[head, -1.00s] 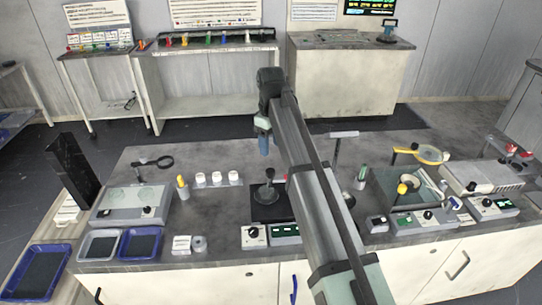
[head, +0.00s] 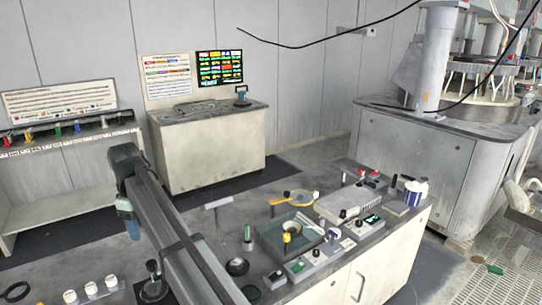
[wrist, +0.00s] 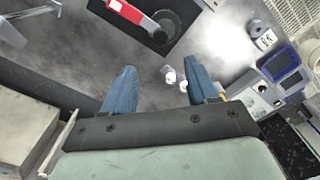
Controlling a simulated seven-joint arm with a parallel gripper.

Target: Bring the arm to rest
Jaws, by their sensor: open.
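My gripper (head: 131,226) hangs from the end of my raised arm in the head view, its blue fingers pointing down above the bench area. In the wrist view its two blue fingers (wrist: 160,88) stand wide apart with nothing between their tips. The gripper is open, and I see nothing held. The grey workbench (wrist: 215,40) lies below it, clear of the fingers.
Small white cups (head: 91,288) stand on the bench at lower left. A cabinet (head: 210,150) and a large polishing machine (head: 412,150) stand behind.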

